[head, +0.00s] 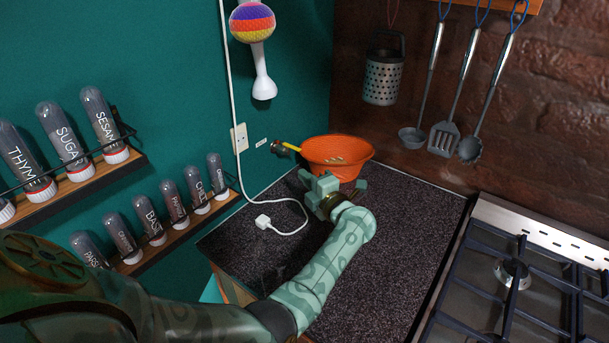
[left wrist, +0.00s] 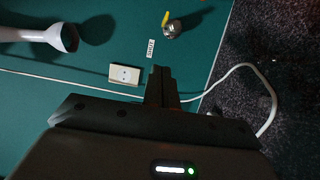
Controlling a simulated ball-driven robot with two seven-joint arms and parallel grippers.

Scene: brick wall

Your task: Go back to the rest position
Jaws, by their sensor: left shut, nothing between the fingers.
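My left arm reaches from the lower left over the dark speckled counter (head: 390,235) in the head view. My left gripper (head: 318,183) is at its end, in front of the orange bowl (head: 352,146), and looks close to it. I cannot tell if they touch. In the left wrist view my left gripper (left wrist: 160,82) shows its fingers together, with nothing held, in front of the green wall. My right gripper is in neither view.
A white cable with a plug (head: 263,221) lies on the counter left of my gripper. A wall socket (head: 239,138) and spice racks (head: 150,248) are on the green wall. The counter's front is clear.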

